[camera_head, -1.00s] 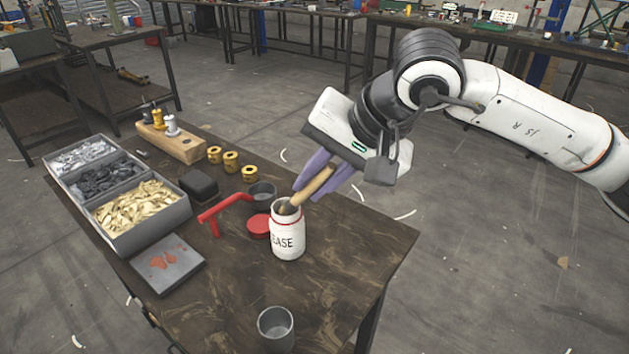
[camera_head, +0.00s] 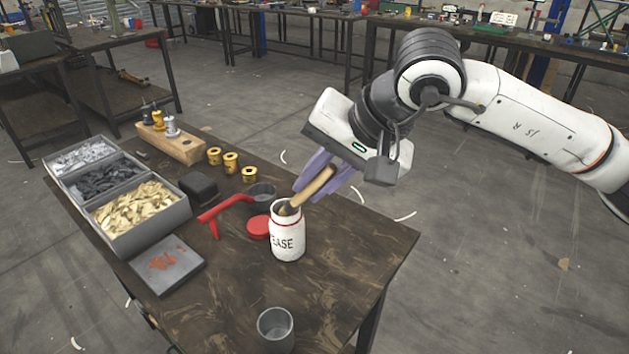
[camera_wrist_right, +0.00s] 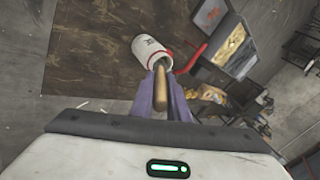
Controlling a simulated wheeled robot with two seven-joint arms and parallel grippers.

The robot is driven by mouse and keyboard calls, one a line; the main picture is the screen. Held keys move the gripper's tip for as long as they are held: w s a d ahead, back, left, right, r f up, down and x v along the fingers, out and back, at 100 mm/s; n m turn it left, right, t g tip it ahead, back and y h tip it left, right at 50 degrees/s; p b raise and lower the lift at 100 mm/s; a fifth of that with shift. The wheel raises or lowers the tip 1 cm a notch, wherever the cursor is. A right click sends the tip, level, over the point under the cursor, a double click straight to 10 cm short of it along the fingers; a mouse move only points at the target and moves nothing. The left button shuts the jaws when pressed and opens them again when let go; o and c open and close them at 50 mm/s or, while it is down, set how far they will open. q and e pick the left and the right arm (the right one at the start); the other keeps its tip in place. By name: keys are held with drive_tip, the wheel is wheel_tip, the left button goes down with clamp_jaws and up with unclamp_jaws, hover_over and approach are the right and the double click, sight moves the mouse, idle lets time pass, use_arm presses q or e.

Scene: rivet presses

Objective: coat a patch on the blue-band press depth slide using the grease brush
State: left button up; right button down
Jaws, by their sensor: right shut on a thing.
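The grease brush (camera_head: 313,187) has a tan wooden handle and leans at a slant, its lower end in the mouth of the white grease jar (camera_head: 288,240). The jar stands upright on the table. My right gripper (camera_head: 318,178), with purple fingers, is shut on the brush handle just above and right of the jar. In the right wrist view the handle (camera_wrist_right: 162,95) lies between the two fingers and points to the jar (camera_wrist_right: 150,52). The bristles are mostly hidden by the jar rim. No press with a blue band is in view. My left gripper is not in view.
A three-part bin (camera_head: 150,238) stands left. A grey cup (camera_head: 276,328) stands near the front edge. The table's right side is clear.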

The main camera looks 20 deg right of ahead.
drive_tip(key=shift+s+f, duration=0.1)
drive_tip(key=shift+r+p, duration=1.9)
drive_tip(key=shift+r, duration=1.65)
